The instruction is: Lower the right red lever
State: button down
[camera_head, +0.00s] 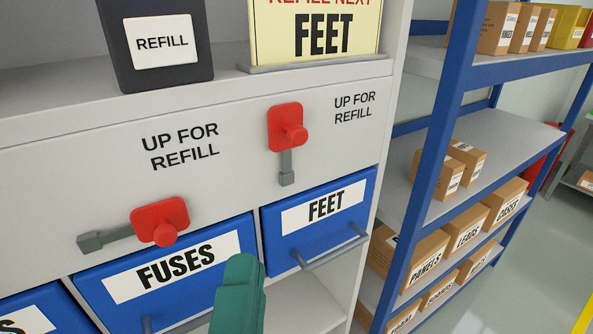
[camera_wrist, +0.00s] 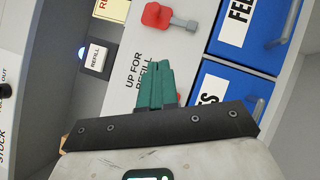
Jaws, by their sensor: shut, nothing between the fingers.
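The right red lever (camera_head: 287,128) is on the grey panel above the FEET bin, with its grey arm pointing straight down. It also shows in the wrist view (camera_wrist: 157,15), near the top, beyond my fingertips. My gripper (camera_head: 243,262) has green fingers and is shut and empty. In the head view it is at the bottom middle, below the right lever and in front of the bins. In the wrist view my fingers (camera_wrist: 155,72) are pressed together and apart from the lever.
A left red lever (camera_head: 160,221) above the FUSES bin (camera_head: 95,287) has its arm pointing left. The blue FEET bin (camera_head: 350,215) has a protruding handle. A black REFILL box (camera_head: 118,60) and a yellow FEET sign (camera_head: 285,47) stand above. Blue-framed shelving (camera_head: 437,130) is at right.

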jog(key=shift+r, duration=0.1)
jog(key=p, duration=0.2)
send_near(287, 133)
jog(key=w+a, duration=0.3)
jog(key=d, duration=0.1)
jog(key=w+d+r+p, duration=0.1)
jog(key=shift+w+d, duration=0.3)
jog(key=shift+d, duration=0.05)
jog(key=shift+w+r+p, duration=0.15)
jog(key=shift+p, duration=0.3)
